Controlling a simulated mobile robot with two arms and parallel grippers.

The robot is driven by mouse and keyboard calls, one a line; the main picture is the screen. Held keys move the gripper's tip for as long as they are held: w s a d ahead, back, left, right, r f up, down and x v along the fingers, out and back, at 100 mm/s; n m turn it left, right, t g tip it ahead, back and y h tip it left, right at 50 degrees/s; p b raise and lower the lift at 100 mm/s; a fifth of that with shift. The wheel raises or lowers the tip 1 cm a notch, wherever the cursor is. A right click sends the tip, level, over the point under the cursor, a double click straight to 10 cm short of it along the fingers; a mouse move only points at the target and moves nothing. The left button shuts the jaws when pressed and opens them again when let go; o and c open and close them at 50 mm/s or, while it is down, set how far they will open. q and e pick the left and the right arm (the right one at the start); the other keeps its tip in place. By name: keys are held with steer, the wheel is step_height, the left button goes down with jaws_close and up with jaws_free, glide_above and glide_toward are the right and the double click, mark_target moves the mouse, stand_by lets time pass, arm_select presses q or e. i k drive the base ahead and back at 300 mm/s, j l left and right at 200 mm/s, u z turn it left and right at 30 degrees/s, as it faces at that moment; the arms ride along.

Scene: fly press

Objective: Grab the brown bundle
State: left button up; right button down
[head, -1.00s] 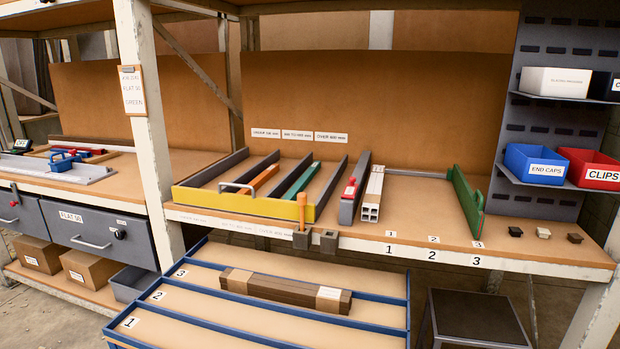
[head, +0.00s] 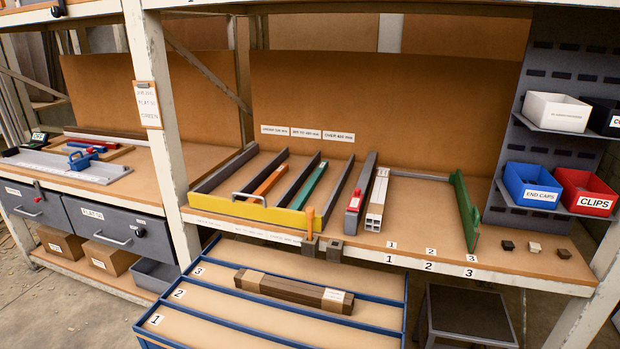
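The brown bundle (head: 290,289) is a set of long dark brown bars bound with a tan band near its left end and a pale label near its right end. It lies lengthwise on the low blue-edged tray (head: 230,309), in the lane marked 3. Nothing covers it. Neither of my grippers shows in the head view.
A workbench (head: 420,217) stands behind and above the tray, with a yellow-fronted divider rack (head: 250,212), a white bundle (head: 377,203) and a green guide (head: 464,208). A dark stool (head: 470,312) stands right of the tray. A shelf post (head: 160,130) rises at left.

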mark_target(336, 301)
steer(key=i+j+z, duration=0.15)
steer(key=j+z, duration=0.2)
steer(key=i+j+z, duration=0.1)
steer(key=j+z, duration=0.55)
steer(key=j, duration=0.2)
steer(key=i, duration=0.05)
